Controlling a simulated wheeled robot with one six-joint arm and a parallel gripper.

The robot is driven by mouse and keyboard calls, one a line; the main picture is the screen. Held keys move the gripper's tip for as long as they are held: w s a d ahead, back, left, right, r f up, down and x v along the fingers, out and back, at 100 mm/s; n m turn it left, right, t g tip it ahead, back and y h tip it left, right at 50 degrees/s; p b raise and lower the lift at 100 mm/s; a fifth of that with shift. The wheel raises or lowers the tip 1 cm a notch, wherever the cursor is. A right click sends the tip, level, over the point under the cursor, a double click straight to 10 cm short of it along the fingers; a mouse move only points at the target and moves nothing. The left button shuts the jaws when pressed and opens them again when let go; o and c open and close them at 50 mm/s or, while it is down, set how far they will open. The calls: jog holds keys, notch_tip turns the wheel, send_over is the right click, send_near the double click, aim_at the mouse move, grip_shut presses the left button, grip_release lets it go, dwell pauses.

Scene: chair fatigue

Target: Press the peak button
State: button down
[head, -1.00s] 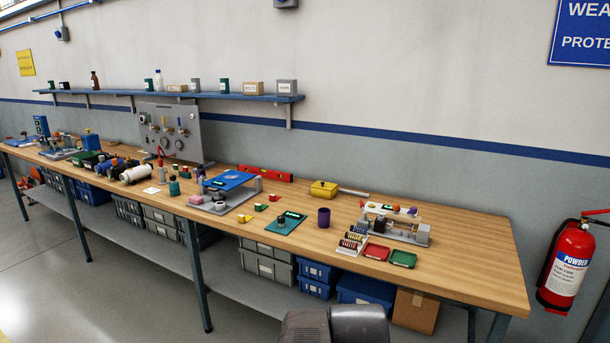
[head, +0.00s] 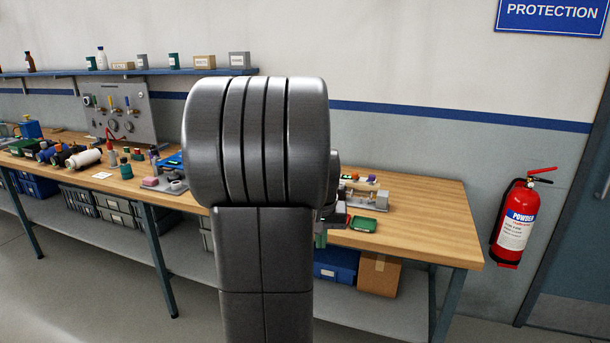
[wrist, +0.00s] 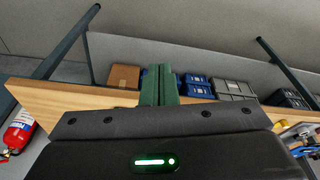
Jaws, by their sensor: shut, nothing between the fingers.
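I cannot make out a button marked peak in either view. A small test rig (head: 372,198) with a grey base and coloured parts on top stands near the right end of the bench, partly hidden by my arm. The middle of the bench, where a dark green board with a small display showed earlier, is hidden behind my arm in the head view. My gripper (wrist: 160,84) shows in the wrist view, its green fingers together and empty. They overlap the bench edge in that view, and I cannot tell their distance from it.
The wooden bench (head: 432,215) is clear at its right end. A green tray (head: 363,223) lies near its front edge. A blue bin (head: 335,264) and a cardboard box (head: 378,275) sit beneath. A fire extinguisher (head: 514,226) hangs on the wall at right.

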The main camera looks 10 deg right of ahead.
jog(key=w+d+b, duration=0.1)
jog(key=w+d, duration=0.4)
jog(key=w, duration=0.8)
jog(key=shift+f+m+t, duration=0.4)
jog(key=shift+w, duration=0.1)
